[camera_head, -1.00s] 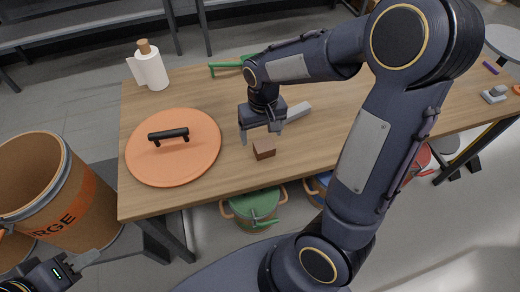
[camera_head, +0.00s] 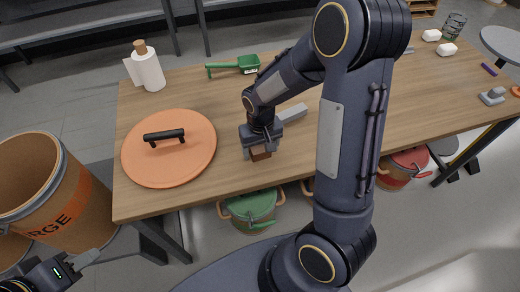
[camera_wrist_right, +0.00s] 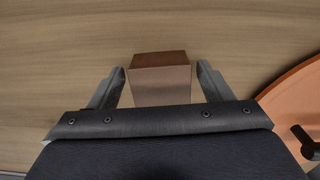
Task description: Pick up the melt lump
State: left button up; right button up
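The melt lump, a small brown block (camera_head: 261,156), sits on the wooden table (camera_head: 225,180) to the right of the orange lid. My right gripper (camera_head: 262,149) is over it, pointing down, and covers part of it. In the right wrist view the block (camera_wrist_right: 160,80) lies between the two open fingers, with a narrow gap on each side. My left gripper (camera_head: 84,260) is at the lower left, away from the table, beside the orange drum; its finger opening is not clear.
An orange lid (camera_head: 190,165) with a black handle (camera_head: 164,135) lies left of the lump. A grey bar (camera_head: 293,113) lies just behind my right gripper. An open orange drum (camera_head: 75,205) is at the left.

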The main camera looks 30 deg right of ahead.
aim_at(260, 147)
jog(key=c, duration=0.8)
jog(key=shift+c, duration=0.3)
jog(key=shift+r, duration=0.15)
jog(key=shift+r, duration=0.2)
notch_tip(260, 147, up, 3)
jog(key=shift+w+f, duration=0.1)
jog(key=shift+f, duration=0.1)
jog(key=s+a+r, duration=0.4)
jog(key=a+r, duration=0.5)
jog(key=a, duration=0.4)
jog(key=shift+a+r+b, duration=0.3)
jog(key=shift+r+b, duration=0.05)
jog(key=shift+r, duration=0.05)
jog(key=shift+d+f, duration=0.1)
